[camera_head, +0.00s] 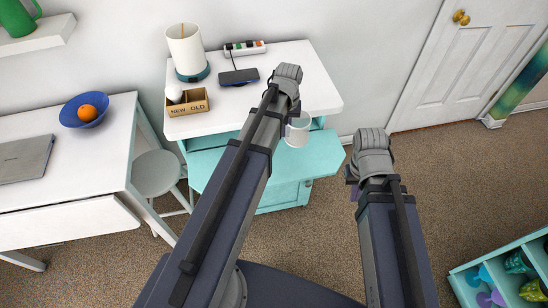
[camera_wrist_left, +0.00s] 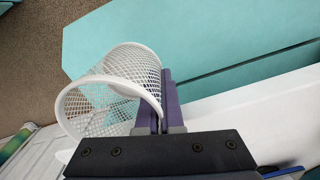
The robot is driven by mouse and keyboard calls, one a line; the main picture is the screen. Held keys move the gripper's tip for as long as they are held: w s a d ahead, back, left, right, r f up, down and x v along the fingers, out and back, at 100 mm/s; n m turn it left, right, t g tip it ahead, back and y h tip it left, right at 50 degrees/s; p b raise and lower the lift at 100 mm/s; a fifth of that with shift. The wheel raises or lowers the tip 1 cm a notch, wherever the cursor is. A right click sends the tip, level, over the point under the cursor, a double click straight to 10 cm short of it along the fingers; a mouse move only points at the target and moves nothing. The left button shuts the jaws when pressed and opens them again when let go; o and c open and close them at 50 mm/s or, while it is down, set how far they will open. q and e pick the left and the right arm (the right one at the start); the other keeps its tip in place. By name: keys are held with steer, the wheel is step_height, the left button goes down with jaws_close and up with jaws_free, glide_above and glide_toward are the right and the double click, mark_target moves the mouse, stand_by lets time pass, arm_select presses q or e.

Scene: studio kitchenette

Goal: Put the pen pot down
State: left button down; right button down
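The pen pot is a white mesh cup (camera_wrist_left: 88,108), lying sideways in the left wrist view, its round rim facing the camera. My left gripper (camera_wrist_left: 160,112) is shut on the pot's wall at the rim, with purple fingers on either side of it. In the head view the pen pot (camera_head: 298,133) shows beside my left wrist, at the front edge of the white top (camera_head: 318,93) and in front of the teal cabinet (camera_head: 318,158). My left fingers are hidden there by the arm. My right gripper (camera_head: 354,191) is mostly hidden behind its own wrist, right of the cabinet.
The white top holds a lamp (camera_head: 188,58), a "NEW OLD" box (camera_head: 188,103), a dark phone-like device (camera_head: 239,77) and a power strip (camera_head: 244,48). Its right part looks clear. A stool (camera_head: 155,173) and a table with a blue bowl (camera_head: 70,117) stand left.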

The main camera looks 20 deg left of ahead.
arm_select(q)
steer(key=b, duration=0.6)
glide_above(285, 155)
step_height(285, 155, down, 6)
steer(key=shift+f, duration=0.1)
step_height(285, 155, down, 4)
steer(key=b, duration=0.3)
steer(key=shift+r, duration=0.2)
steer(key=shift+f+b, duration=0.15)
steer(key=shift+b, duration=0.15)
steer(key=c, duration=1.1)
jaws_free()
steer(key=shift+o, duration=0.2)
